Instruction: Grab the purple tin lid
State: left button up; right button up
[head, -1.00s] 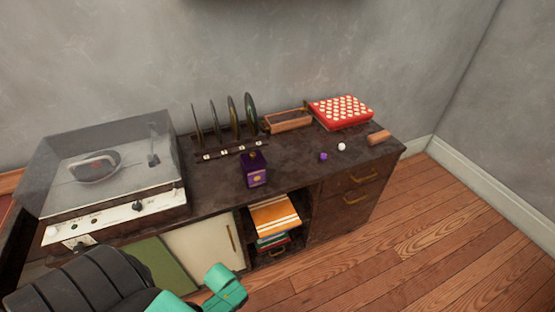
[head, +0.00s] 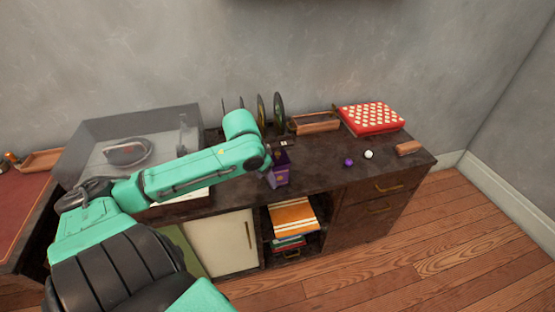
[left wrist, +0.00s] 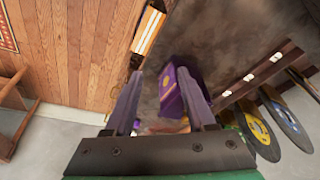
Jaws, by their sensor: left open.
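The purple tin (head: 282,174) stands on the dark cabinet top near its front edge, with a gold mark on its front. My left gripper (head: 269,172) is at the tin's left side and hides part of it; the lid is hard to tell apart from the body. In the left wrist view the purple tin (left wrist: 170,95) shows between and beyond the two fingers of my left gripper (left wrist: 160,95), which are apart. The right finger overlaps the tin in that view; I cannot tell whether it touches. My right gripper is not in view.
A record rack (left wrist: 240,85) stands close behind the tin. A wooden tray (head: 315,123), a red dotted box (head: 371,119), a purple ball (head: 349,162) and a white ball (head: 369,154) lie to the right. The cabinet top between is clear.

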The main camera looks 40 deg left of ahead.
pick_arm(q)
jog(key=w+a+r+n, duration=0.2)
jog(key=w+a+r, duration=0.1)
jog(key=r, duration=0.8)
jog(key=t, duration=0.1)
send_near(277, 153)
jog(key=f, duration=0.1)
jog(key=w+f, duration=0.2)
jog(key=shift+d+f+y, duration=0.15)
jog(key=shift+d+y, duration=0.1)
jog(key=shift+y, duration=0.05)
jog(key=x, duration=0.4)
jog(key=shift+s+a+f, duration=0.15)
jog(key=shift+s, duration=0.15)
jog(key=shift+w+f, duration=0.3)
jog(key=shift+f, duration=0.05)
jog(key=shift+s+r, duration=0.1)
grip_shut()
